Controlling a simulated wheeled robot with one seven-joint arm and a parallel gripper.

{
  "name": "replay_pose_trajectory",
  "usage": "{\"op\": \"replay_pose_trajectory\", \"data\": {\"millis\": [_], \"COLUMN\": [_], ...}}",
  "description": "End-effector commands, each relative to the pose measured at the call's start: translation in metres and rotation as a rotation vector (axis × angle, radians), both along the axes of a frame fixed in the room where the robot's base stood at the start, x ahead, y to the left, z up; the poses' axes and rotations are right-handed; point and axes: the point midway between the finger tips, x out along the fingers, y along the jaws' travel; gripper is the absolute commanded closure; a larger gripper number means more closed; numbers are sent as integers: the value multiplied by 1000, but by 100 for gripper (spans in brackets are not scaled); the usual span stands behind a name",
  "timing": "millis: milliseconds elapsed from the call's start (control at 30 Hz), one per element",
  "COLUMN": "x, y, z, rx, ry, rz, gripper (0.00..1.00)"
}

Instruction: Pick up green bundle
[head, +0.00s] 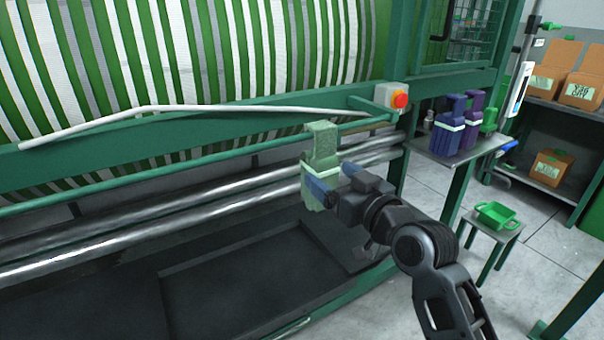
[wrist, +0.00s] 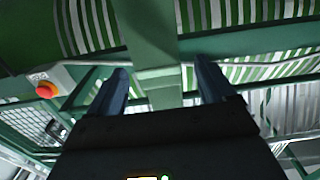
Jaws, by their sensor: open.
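The green bundle (head: 321,146) is pale green with a lighter band around it. In the head view it stands upright in front of the machine's long rails. My gripper (head: 333,179) has its blue fingers apart at the bundle's lower part, one finger on each side. In the wrist view the bundle (wrist: 158,78) shows between the two open fingertips (wrist: 161,68). Its lower part is hidden behind the gripper body there. I cannot tell whether either finger touches it.
A green machine frame with a striped webbing drum (head: 250,50) stands behind. A red button (head: 400,100) sits close to the right. Purple bundles (head: 448,128) stand on a side shelf (head: 458,156). A green tray (head: 496,214) rests on a stool. Dark pans (head: 250,290) lie below.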

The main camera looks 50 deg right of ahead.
Motion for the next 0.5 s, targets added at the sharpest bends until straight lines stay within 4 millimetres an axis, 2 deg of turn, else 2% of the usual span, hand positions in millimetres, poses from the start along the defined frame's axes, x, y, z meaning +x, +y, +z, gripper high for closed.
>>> {"op": "replay_pose_trajectory", "data": {"millis": [267, 500], "x": [27, 59], "y": [-8, -19], "z": [4, 7], "rx": [0, -1], "ry": [-1, -2], "rz": [1, -1], "gripper": [17, 17]}}
